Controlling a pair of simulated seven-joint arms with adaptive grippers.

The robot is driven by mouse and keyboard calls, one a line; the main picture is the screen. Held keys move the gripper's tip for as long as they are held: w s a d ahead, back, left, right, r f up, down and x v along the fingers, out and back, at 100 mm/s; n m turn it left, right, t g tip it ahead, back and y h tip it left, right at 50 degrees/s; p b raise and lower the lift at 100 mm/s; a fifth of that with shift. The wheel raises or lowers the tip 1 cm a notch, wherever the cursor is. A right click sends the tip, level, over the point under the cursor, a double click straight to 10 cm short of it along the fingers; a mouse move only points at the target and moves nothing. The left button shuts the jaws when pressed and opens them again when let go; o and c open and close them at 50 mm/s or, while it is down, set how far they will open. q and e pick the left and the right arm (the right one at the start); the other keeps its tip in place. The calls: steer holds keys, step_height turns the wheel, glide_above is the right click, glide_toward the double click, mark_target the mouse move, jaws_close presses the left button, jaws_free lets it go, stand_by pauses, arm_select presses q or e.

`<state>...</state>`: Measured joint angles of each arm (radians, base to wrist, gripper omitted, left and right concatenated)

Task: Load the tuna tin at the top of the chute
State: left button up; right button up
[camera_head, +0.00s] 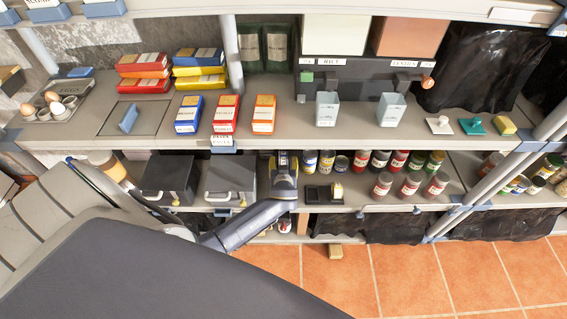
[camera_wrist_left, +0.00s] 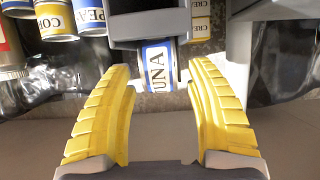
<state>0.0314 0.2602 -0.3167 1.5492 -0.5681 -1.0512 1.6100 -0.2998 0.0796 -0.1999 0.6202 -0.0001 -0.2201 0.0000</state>
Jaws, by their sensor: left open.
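In the left wrist view, the tuna tin (camera_wrist_left: 156,78) has a white label with a blue edge and the letters "UNA" showing. It lies sideways against a dark grey block-like part (camera_wrist_left: 150,28), which covers its far end. I cannot tell whether this part belongs to the chute. My left gripper (camera_wrist_left: 160,68) is open. Its two yellow fingers stand on either side of the tin's near end, with a gap on each side. In the head view, the left gripper (camera_head: 285,164) is at the lower shelf and hides what is behind it. The right gripper is not in view.
Several tins, such as a blue-labelled one (camera_head: 327,162), stand right of the gripper on the lower shelf. A dark tray (camera_head: 318,195) is in front of them. Two black boxes (camera_head: 230,183) stand left. The upper shelf edge (camera_head: 350,142) runs above the gripper.

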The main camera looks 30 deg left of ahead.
arm_select(q)
steer(key=shift+s+d, duration=0.1)
steer(key=v, duration=1.2)
steer(key=s+a+r+m+g+h, duration=0.1)
steer(key=s+r+m+g, duration=0.15)
steer(key=s+m, duration=0.6)
steer(key=s+r+m+g+h, duration=0.25)
steer(key=s+m, duration=0.25)
steer(key=s, duration=0.7)
steer(key=s+d+f+g+h, duration=0.1)
steer(key=d+f, duration=0.2)
steer(key=f, duration=1.2)
steer(key=s+d+f+g+h, duration=0.1)
steer(key=d+f, duration=0.1)
steer(key=f, duration=1.3)
steer(key=s+f+n+g+h, duration=0.1)
steer(key=s+f+n+g, duration=0.2)
steer(key=s+f, duration=1.8)
steer(key=shift+s+d+f+h, duration=0.2)
steer(key=shift+s+f+h, duration=0.15)
steer(key=shift+s, duration=0.5)
